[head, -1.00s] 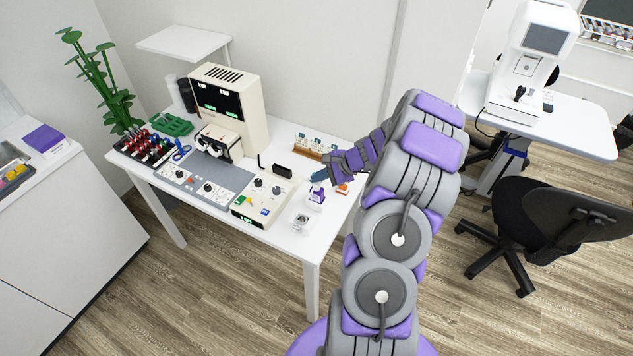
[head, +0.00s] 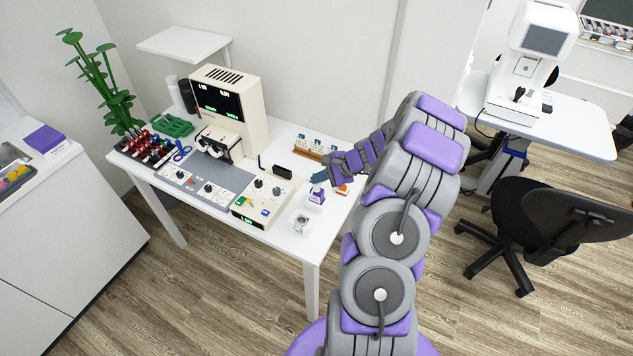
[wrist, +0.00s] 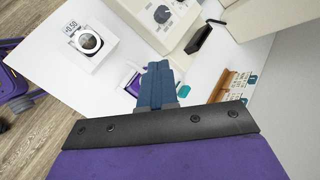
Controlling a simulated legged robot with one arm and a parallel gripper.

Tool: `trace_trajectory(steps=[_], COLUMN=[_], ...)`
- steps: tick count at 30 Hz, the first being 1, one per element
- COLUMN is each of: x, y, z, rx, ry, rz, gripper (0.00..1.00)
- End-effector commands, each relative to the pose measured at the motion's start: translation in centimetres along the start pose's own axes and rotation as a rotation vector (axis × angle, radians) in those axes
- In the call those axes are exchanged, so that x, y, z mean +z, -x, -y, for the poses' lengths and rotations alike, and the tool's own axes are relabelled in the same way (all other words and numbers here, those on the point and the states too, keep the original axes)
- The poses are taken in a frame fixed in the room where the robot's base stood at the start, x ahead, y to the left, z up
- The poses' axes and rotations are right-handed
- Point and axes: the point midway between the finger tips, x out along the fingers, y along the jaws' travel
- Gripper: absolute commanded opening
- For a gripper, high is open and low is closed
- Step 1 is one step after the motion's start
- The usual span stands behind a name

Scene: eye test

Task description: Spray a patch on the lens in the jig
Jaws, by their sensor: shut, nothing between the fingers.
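The jig (head: 301,223) is a small white block near the front right corner of the white table. In the wrist view the jig (wrist: 100,62) carries a "+0.50" label, and the round lens (wrist: 89,41) sits in its dark ring. A white and purple bottle (head: 317,197) stands just behind the jig. In the wrist view the bottle (wrist: 131,84) is partly hidden by my fingers. My gripper (head: 317,178) has blue fingers, shut and empty, close over the bottle's top. It also shows in the wrist view (wrist: 158,66). I cannot tell whether it touches the bottle.
A control box (head: 261,199) with knobs stands left of the bottle, with a black block (head: 283,171) behind it. A wooden rack (head: 313,148) and an orange item (head: 342,190) are near my gripper. A tall beige machine (head: 232,105) stands further left.

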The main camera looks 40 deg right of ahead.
Motion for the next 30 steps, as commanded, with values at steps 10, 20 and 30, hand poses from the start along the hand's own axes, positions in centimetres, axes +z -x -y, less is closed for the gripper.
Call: trace_trajectory(steps=[10, 20, 30], x=[0.6, 2.3, 3.1], y=[0.8, 3.0, 4.3], z=[0.6, 2.2, 3.1], rx=[0.000, 0.000, -0.001], ry=[0.001, 0.002, 0.002], rz=[0.000, -0.001, 0.000], gripper=[0.00, 0.00, 0.00])
